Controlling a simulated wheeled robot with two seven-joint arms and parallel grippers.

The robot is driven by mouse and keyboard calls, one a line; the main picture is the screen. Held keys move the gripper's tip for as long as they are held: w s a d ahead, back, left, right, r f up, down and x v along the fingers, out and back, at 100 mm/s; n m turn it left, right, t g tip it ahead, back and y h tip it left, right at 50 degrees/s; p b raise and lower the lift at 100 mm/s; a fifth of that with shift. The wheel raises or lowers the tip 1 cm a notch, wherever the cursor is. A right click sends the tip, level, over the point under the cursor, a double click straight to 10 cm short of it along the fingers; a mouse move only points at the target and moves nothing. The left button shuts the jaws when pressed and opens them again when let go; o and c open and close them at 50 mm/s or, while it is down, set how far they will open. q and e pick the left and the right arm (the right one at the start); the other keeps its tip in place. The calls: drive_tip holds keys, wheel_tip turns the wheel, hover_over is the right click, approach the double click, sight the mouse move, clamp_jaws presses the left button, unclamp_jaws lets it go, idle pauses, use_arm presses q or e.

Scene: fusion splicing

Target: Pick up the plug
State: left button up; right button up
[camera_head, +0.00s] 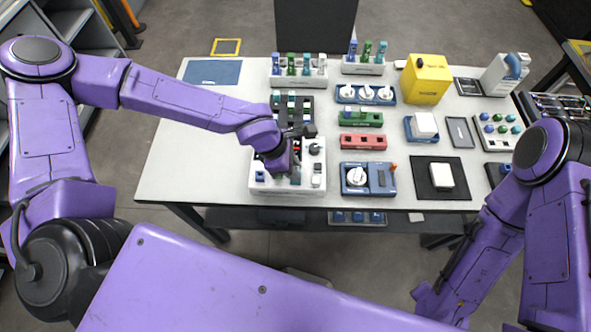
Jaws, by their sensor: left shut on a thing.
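My left gripper (292,172) points down over the white panel (290,190) at the front left of the table. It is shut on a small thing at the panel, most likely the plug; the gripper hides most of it. A bit of green and teal shows by the fingertips, and I cannot tell whether the held piece is clear of the panel. A small blue piece (260,176) stands left of the gripper on the same panel. My right arm hangs at the lower right, off the table, and its gripper is not seen.
A rack of green and blue plugs (299,68) stands behind. A red block (362,141), a blue device (368,179), a yellow box (426,79) and a black mat (441,178) lie to the right. The white table (200,150) is clear at left.

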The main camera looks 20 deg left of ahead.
use_arm(q)
wheel_tip(320, 180, up, 18)
drive_tip(key=shift+b, duration=0.45)
